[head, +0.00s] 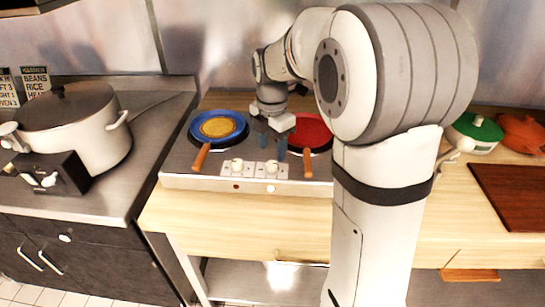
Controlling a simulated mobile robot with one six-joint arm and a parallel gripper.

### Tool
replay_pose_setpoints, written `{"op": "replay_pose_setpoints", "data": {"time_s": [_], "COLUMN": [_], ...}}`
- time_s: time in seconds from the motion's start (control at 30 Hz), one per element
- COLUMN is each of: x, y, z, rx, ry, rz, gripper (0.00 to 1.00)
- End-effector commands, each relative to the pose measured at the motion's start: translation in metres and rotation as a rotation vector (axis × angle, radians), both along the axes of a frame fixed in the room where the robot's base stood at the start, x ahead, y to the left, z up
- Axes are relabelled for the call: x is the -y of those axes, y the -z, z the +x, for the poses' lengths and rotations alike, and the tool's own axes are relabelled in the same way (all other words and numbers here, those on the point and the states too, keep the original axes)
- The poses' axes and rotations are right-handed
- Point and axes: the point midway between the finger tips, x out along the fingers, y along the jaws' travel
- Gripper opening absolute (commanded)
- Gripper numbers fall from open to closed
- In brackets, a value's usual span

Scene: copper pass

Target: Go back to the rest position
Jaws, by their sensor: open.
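My gripper (271,147) hangs over the cooktop (180,172), pointing down between the two pans. Its two blue-grey fingers are apart, and nothing shows between them. To its left is a blue pan (239,129) with a brown handle, holding a round yellow-brown food item (218,127). To its right is a red pan (312,131) with a brown handle, partly hidden by my arm. My arm reaches across the middle of the head view and hides part of the counter behind it.
A large white pot (105,138) stands on the left counter. A pot with a green lid (477,127), an orange pot (522,133) and a brown board (515,192) are on the right. The wooden counter in front of the cooktop (230,215) is clear.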

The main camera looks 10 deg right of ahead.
Motion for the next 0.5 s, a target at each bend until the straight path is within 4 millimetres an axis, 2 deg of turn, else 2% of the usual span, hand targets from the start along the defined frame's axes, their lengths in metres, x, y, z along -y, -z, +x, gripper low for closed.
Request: {"op": "replay_pose_setpoints", "data": {"time_s": [0.1, 0.2, 0.5], "x": [0.0, 0.0, 0.0], "y": [-0.014, -0.019, -0.02], "z": [0.0, -0.001, -0.001], "rx": [0.001, 0.0, -0.001], "ry": [0.0, 0.0, 0.0], "rz": [0.0, 0.0, 0.0], "gripper": [0.52, 0.52, 0.52]}}
